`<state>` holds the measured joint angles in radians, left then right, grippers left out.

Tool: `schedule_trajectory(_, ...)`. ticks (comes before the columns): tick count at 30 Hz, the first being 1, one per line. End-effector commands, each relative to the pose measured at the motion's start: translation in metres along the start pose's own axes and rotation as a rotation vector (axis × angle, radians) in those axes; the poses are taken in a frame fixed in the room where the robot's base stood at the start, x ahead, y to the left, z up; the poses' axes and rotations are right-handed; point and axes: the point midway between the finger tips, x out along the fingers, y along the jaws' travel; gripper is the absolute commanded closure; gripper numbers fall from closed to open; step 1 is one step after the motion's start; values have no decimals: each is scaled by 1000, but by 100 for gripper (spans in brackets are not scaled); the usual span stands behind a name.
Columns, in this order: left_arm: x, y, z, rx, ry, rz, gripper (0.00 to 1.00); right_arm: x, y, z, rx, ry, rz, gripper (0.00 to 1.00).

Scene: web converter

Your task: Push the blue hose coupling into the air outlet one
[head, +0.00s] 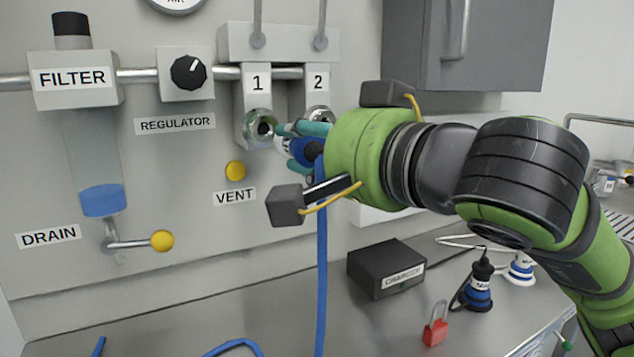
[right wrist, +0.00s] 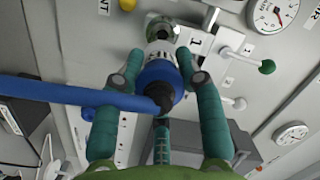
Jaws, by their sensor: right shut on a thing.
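The blue hose coupling (head: 305,152) has a pale metal front and a blue hose (head: 322,260) hanging from it. My right gripper (head: 292,138) is shut on it, in front of the wall panel. In the right wrist view the teal fingers (right wrist: 160,82) flank the coupling's blue body (right wrist: 152,72). Air outlet one (head: 260,128) is a round metal socket under the label 1, just left of the coupling's nose. In the right wrist view the nose points at the outlet (right wrist: 160,27). I cannot tell whether they touch. My left gripper is not in view.
Outlet two (head: 319,115) is partly hidden behind my right gripper. A yellow vent knob (head: 236,170) sits below left of outlet one. A black box (head: 387,268), a red padlock (head: 435,325) and other couplings (head: 478,287) stand on the bench below.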

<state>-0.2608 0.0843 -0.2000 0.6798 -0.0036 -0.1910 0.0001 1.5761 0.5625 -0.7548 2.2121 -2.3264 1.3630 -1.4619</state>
Motion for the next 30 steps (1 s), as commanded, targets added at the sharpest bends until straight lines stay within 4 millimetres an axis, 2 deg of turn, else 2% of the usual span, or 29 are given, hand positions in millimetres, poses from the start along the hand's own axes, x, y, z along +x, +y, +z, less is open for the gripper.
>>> schedule_trajectory(9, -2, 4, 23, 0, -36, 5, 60, 0, 0, 0, 2, 0, 3, 100)
schedule_trajectory(13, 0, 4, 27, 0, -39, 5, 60, 0, 1, 0, 1, 2, 4, 100)
schedule_trajectory(18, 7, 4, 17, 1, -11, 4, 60, -1, 1, 1, -2, 8, 5, 100)
schedule_trajectory(24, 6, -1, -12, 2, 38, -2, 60, 19, 2, -4, 1, 5, 8, 100)
schedule_trajectory(30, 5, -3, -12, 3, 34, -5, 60, 38, 3, -8, 1, 6, 6, 100)
